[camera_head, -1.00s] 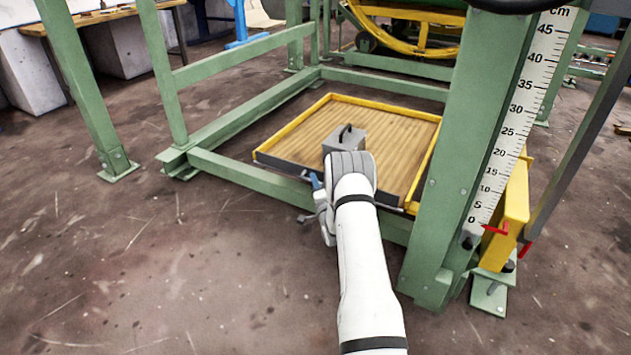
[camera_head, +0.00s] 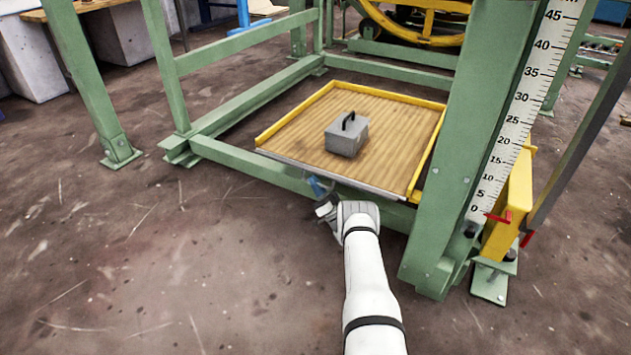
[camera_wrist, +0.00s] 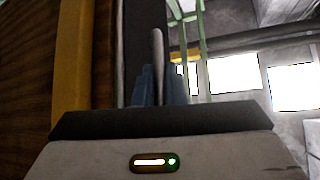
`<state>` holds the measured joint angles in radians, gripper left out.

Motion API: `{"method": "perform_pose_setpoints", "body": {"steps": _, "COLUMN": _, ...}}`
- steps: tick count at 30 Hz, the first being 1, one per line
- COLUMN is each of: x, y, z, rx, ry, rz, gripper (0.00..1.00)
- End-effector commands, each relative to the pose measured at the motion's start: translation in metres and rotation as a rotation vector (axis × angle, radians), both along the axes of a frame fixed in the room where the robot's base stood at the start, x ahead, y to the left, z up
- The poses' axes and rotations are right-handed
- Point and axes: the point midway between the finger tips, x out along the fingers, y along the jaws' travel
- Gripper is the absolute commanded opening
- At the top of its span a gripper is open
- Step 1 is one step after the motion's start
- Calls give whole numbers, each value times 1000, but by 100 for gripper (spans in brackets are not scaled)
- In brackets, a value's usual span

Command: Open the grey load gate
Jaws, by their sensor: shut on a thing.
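The grey load gate (camera_head: 375,187) shows as a thin light-grey strip along the front edge of the wooden platform (camera_head: 400,140). It looks low, about level with the platform floor; its exact angle is hard to tell. My gripper (camera_head: 317,188) is at the middle of this front edge, low and just outside it. In the wrist view, the blue fingers of my gripper (camera_wrist: 157,80) are shut on a thin grey upright piece (camera_wrist: 157,50), which seems to be part of the gate. My wrist hides part of the gate's front.
A grey box with a black handle (camera_head: 346,135) stands on the platform. Yellow rims (camera_head: 290,112) edge the platform. A green post (camera_head: 465,130) with a centimetre scale (camera_head: 512,120) stands close to the right of my arm.

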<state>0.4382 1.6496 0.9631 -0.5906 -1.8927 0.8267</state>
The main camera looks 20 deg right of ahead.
Motion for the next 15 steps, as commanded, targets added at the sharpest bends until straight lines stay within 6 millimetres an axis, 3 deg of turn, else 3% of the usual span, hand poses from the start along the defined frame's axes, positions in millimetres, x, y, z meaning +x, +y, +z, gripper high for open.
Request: {"method": "perform_pose_setpoints", "body": {"steps": 15, "x": 3, "y": -4, "z": -11, "rx": -180, "ry": -140, "rz": -1, "gripper": 0}}
